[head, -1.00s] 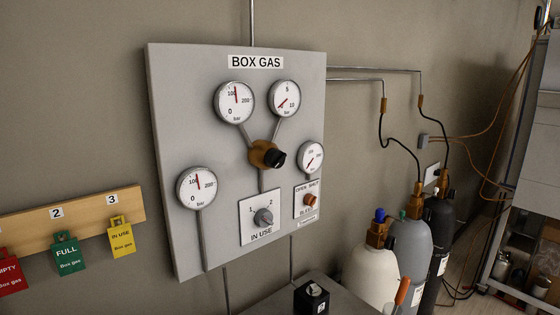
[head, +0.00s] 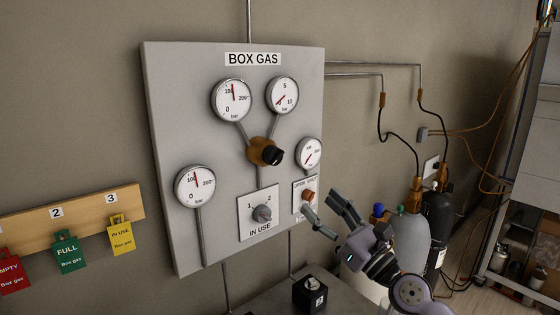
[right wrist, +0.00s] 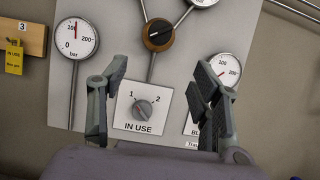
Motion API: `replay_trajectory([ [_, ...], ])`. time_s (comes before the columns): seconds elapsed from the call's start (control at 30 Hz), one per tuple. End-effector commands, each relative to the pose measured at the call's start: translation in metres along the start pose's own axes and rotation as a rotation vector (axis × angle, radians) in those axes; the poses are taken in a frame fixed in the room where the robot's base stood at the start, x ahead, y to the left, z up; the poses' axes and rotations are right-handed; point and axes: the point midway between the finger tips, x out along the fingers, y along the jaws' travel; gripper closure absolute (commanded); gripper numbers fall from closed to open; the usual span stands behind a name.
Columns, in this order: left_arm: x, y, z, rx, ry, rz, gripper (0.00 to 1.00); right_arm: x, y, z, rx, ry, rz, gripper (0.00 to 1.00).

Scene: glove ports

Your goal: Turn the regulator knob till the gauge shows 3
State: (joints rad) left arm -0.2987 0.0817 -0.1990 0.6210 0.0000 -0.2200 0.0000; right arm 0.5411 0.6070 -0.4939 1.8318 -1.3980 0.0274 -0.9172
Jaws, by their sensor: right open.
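The regulator knob (head: 272,156) is black on a brass body (head: 258,151), in the middle of the grey BOX GAS panel (head: 170,130). It also shows at the top of the right wrist view (right wrist: 158,34). The regulator's gauge (head: 282,95), marked 5 and 10 bar, is above right of the knob; its red needle points to the lower left, near the low end. My right gripper (head: 325,208) is open and empty in front of the panel's lower right, below and right of the knob. In the right wrist view its fingers (right wrist: 158,95) stand either side of the IN USE selector. My left gripper is not in view.
The IN USE selector (head: 262,213) and an orange bleed knob (head: 308,195) are below the regulator. Other gauges (head: 232,100) (head: 195,186) (head: 308,153) are on the panel. Gas cylinders (head: 411,240) stand at the right. A small black box (head: 310,292) is on the surface below.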

Motion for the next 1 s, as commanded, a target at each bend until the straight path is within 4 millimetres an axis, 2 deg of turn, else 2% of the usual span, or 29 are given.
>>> replay_trajectory([
  [0.03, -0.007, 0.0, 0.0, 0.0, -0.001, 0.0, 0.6, 0.012, 0.001, 0.005, 0.003, -0.003, 0.0, 0.42],
  [0.2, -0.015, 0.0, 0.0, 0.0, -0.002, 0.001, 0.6, 0.049, 0.001, 0.005, 0.007, -0.005, 0.0, 0.42],
  [0.6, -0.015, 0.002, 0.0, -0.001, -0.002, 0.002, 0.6, 0.13, 0.001, 0.002, 0.009, -0.004, 0.0, 0.42],
  [0.8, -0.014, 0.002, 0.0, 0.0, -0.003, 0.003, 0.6, 0.151, 0.0, 0.001, 0.008, -0.003, -0.002, 0.42],
  [1.0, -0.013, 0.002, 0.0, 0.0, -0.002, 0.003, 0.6, 0.156, 0.0, 0.001, 0.008, -0.002, -0.001, 0.42],
])
